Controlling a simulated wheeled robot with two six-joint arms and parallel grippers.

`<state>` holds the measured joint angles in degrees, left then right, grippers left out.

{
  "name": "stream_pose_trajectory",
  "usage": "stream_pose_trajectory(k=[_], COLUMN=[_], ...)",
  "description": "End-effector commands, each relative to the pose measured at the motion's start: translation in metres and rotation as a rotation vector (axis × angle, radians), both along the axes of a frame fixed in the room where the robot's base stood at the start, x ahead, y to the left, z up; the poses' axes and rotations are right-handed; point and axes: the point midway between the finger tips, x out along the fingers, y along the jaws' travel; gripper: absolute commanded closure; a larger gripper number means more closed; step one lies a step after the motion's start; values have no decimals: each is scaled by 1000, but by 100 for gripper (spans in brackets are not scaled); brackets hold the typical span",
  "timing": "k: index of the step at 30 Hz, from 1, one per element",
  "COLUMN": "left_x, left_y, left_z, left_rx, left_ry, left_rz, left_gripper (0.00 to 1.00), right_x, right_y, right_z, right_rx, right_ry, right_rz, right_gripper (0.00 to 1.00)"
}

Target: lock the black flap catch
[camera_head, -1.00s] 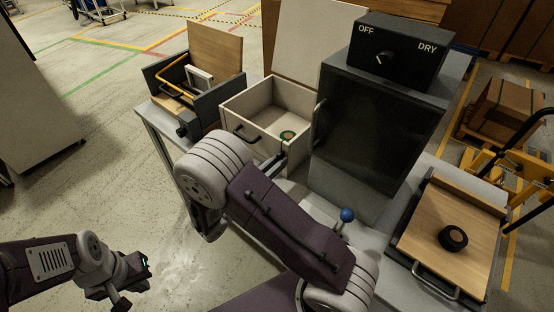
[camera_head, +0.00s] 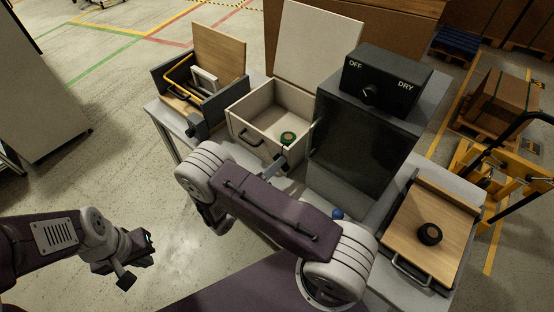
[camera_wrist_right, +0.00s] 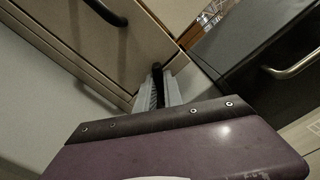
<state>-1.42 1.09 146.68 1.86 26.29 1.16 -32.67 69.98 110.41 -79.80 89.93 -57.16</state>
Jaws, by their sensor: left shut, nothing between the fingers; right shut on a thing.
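My right gripper (camera_head: 273,168) is beside the lower right front corner of the open beige box (camera_head: 243,131). In the right wrist view its fingers (camera_wrist_right: 160,90) are shut on a small upright black piece (camera_wrist_right: 157,76), which looks like the black flap catch, close to the box front (camera_wrist_right: 70,45). Its other end and its fastening are hidden. My left gripper (camera_head: 138,262) is shut and empty, over the floor at lower left, away from the table.
A black-fronted dryer (camera_head: 358,138) with an OFF/DRY dial box (camera_head: 380,82) stands right of the beige box. A dark box with a yellow handle (camera_head: 178,75) is at left. A wooden board (camera_head: 446,220) with a black ring (camera_head: 429,234) lies at right.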

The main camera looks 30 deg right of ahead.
Motion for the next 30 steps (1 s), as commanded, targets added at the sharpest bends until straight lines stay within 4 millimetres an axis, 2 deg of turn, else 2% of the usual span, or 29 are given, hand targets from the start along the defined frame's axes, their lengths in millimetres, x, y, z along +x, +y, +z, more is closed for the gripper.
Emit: stream_pose_trajectory(k=[3,15,30], left_x=[0,0,0], left_y=[0,0,0], left_z=[10,22,26], left_rx=[0,0,0], left_ry=[0,0,0], left_rz=[0,0,0], left_gripper=[100,100,100], right_x=[0,1,1], right_y=[0,0,0], right_z=[2,-2,-4], right_rx=[-40,-159,-219], right_ry=[99,388,535], right_rz=[1,1,1], right_gripper=[100,100,100])
